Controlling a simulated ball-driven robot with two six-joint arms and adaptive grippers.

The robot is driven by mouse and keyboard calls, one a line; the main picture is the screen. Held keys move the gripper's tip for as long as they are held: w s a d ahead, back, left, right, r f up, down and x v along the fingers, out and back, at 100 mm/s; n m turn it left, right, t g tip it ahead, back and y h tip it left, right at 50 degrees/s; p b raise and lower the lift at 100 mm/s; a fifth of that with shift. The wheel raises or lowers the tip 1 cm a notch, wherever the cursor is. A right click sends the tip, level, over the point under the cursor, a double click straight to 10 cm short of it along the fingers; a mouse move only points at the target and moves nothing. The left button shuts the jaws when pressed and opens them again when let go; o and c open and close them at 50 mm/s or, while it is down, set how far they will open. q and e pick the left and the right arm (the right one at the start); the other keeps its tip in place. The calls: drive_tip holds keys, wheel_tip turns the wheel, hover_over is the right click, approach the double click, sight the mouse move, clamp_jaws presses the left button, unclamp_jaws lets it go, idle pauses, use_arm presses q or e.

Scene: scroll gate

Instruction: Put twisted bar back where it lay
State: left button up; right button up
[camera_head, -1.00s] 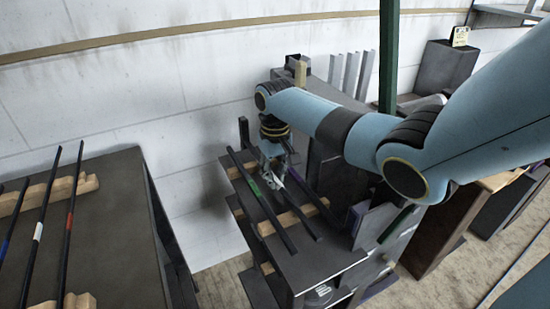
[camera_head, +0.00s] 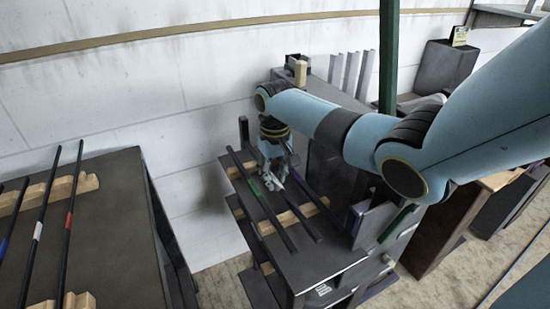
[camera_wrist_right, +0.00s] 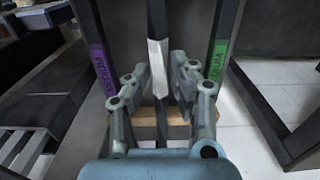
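A dark bar with a pale white band (camera_wrist_right: 158,66) lies on the notched wooden rests (camera_head: 309,215) of the right-hand bench, between a green-banded bar (camera_head: 260,197) and a purple-banded bar (camera_wrist_right: 101,68). I take the middle one to be the twisted bar; a twist is too small to make out. My right gripper (camera_head: 274,182) is low over it, pointing down. In the right wrist view its fingers (camera_wrist_right: 160,78) stand on either side of the bar, with narrow gaps, and look open. My left gripper is not in view.
A dark table (camera_head: 112,225) at left holds several bars with blue, white and red bands on wooden rests. A floor gap separates it from the bench. A green post (camera_head: 389,55) rises behind my right arm. Grey upright slats (camera_head: 350,72) stand behind the bench.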

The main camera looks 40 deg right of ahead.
drive_tip(key=shift+o, duration=1.4)
drive_tip(key=shift+f, duration=0.1)
wheel_tip(320, 180, up, 8)
drive_tip(key=shift+f, duration=0.2)
drive_tip(key=shift+a, duration=0.1)
